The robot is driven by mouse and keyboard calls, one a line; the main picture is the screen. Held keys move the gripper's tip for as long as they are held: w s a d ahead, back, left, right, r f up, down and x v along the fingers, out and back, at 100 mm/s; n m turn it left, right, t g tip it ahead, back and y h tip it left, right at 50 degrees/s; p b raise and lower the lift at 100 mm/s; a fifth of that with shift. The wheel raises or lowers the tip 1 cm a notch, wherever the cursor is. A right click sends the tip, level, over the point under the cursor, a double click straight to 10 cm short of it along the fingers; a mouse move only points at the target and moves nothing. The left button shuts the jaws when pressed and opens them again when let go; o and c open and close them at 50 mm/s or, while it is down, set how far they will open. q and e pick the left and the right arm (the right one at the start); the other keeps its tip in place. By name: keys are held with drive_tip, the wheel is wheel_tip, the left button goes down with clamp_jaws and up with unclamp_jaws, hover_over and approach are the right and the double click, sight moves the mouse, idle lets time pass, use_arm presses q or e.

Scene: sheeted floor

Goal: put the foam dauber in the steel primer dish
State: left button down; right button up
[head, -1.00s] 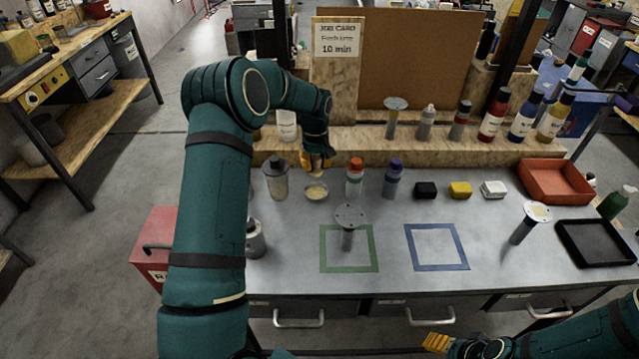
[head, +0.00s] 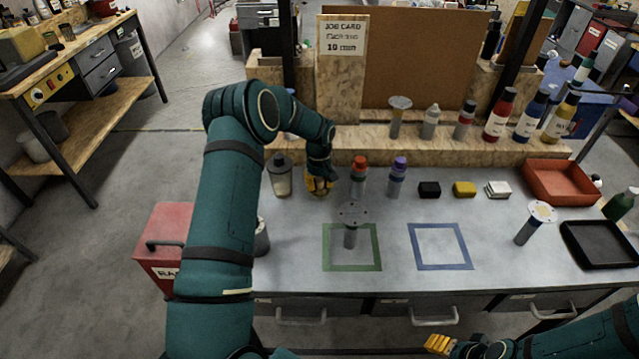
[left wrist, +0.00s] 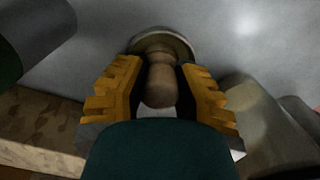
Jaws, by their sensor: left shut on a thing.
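My left gripper (head: 319,190) is low over the bench at the back left, just left of the red-capped bottle. In the left wrist view its yellow fingers (left wrist: 160,95) are shut on the wooden, knob-shaped handle of the foam dauber (left wrist: 160,82). The round rim of the steel primer dish (left wrist: 165,38) shows behind the handle. The dauber's foam end is hidden, and I cannot tell whether it touches the dish. In the head view the gripper largely covers the dish. My right gripper (head: 437,343) is at the bottom edge, away from the bench things; its finger opening is unclear.
A disc-topped stand (head: 350,230) is in the green square. The blue square (head: 440,246) is empty. An orange tray (head: 558,182) is at right.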

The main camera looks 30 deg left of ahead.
use_arm(q)
drive_tip(key=c, duration=0.8)
unclamp_jaws()
drive_tip(key=shift+f, duration=0.1)
drive_tip(key=shift+c, duration=0.2)
wheel_tip(320, 180, up, 12)
drive_tip(key=p, duration=0.1)
drive_tip(key=shift+r, duration=0.2)
